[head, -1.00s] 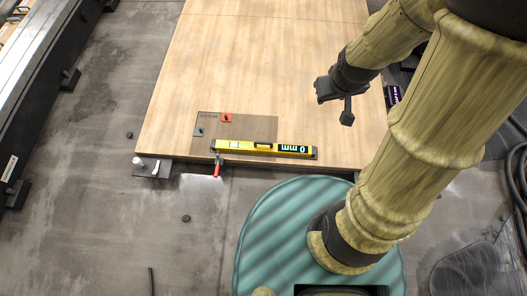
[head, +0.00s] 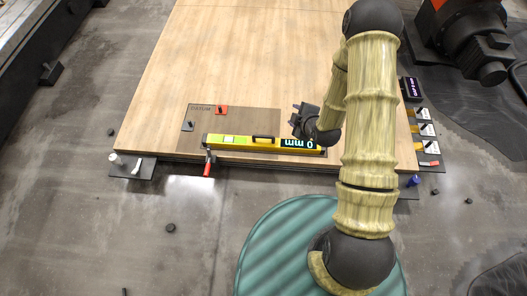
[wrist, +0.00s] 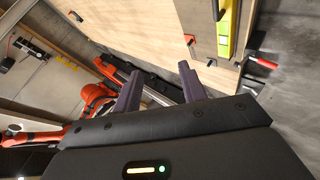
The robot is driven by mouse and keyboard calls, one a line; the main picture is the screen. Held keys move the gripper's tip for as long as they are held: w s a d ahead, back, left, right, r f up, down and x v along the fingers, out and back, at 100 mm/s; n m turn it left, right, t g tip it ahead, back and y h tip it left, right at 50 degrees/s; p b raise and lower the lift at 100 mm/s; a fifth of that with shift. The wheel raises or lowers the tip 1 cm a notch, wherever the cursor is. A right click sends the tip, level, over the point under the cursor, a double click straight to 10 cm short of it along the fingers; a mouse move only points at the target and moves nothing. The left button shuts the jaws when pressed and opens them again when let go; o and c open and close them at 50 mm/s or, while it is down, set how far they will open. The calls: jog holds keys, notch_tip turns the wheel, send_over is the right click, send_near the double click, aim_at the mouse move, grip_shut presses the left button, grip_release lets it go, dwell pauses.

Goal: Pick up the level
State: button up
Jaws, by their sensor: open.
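The level (head: 240,141) is a long yellow bar with a green vial, a dark handle slot and a "0 mm" display. It lies near the front edge of the wooden table (head: 240,60), partly on a brown mat (head: 262,119). In the wrist view part of the level (wrist: 229,30) shows at the upper right. My gripper (head: 299,115) is by the level's right end, on its far side in the picture. Its two fingers are apart and empty, and they also show in the wrist view (wrist: 160,88). My wrist overlaps the right part of the level.
A red-handled clamp (head: 207,168) sits at the table's front edge by the level's left end. Small red (head: 221,110) and grey (head: 187,126) pieces lie on the mat. A dark side shelf (head: 427,140) holds several small items at right.

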jog(key=s+a+f+n+t+y+b, duration=0.1)
jog(key=s+f+n+t+b, duration=0.1)
jog(key=f+b, duration=0.6)
jog(key=s+a+f+n+t+y+b, duration=0.1)
jog(key=f+b, duration=0.7)
jog(key=f, duration=1.1)
jog(key=s+a+n+t, duration=0.1)
jog(key=s+n+t, duration=0.1)
jog(key=s, duration=0.1)
jog(key=shift+s+a+y, duration=0.2)
jog(key=shift+a+y, duration=0.05)
jog(key=shift+y, duration=0.05)
jog(key=shift+w+b, duration=0.1)
jog(key=shift+b, duration=0.2)
jog(key=b, duration=0.6)
send_near(264, 141)
jog(key=w+r, duration=0.1)
jog(key=w+a+r, duration=0.1)
jog(key=w+r, duration=0.1)
jog(key=shift+a+r, duration=0.2)
jog(key=shift+a, duration=0.15)
jog(key=shift+w+a+r, duration=0.1)
jog(key=shift+w+a, duration=0.1)
jog(key=shift+w, duration=0.1)
